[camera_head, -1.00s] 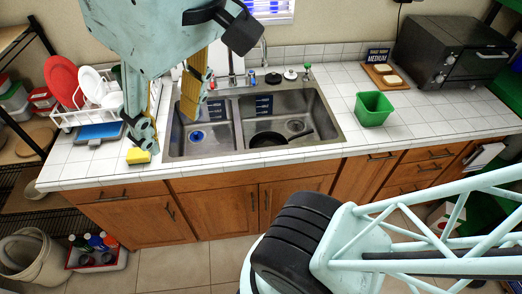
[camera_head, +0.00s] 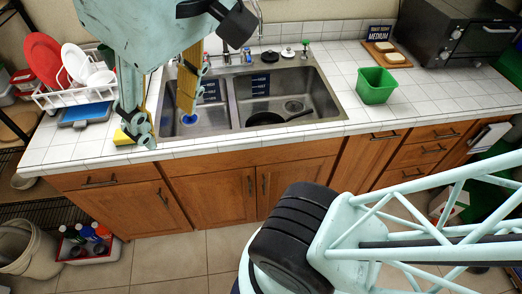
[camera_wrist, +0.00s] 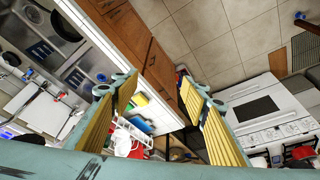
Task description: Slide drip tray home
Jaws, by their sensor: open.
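A flat blue tray with a grey top (camera_head: 84,114) sticks out from the front of the white dish rack (camera_head: 45,103) on the left of the tiled counter. It looks like the drip tray. The blue tray also shows in the wrist view (camera_wrist: 138,125), beside the rack. A yellow sponge (camera_head: 121,138) lies right of the tray, partly behind my left finger. My gripper (camera_head: 163,125) is open and empty, above the counter's front edge and right of the tray. In the wrist view my gripper's yellow-padded fingers (camera_wrist: 160,92) stand wide apart, with tray and sponge seen between them.
The rack holds a red plate (camera_head: 42,55) and white plates. The steel sink (camera_head: 233,100), with a dark pan (camera_head: 266,118), is right of the tray. A green bin (camera_head: 376,85) and toaster oven (camera_head: 455,40) stand farther right. Tiled floor (camera_head: 180,260) before the cabinets is open.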

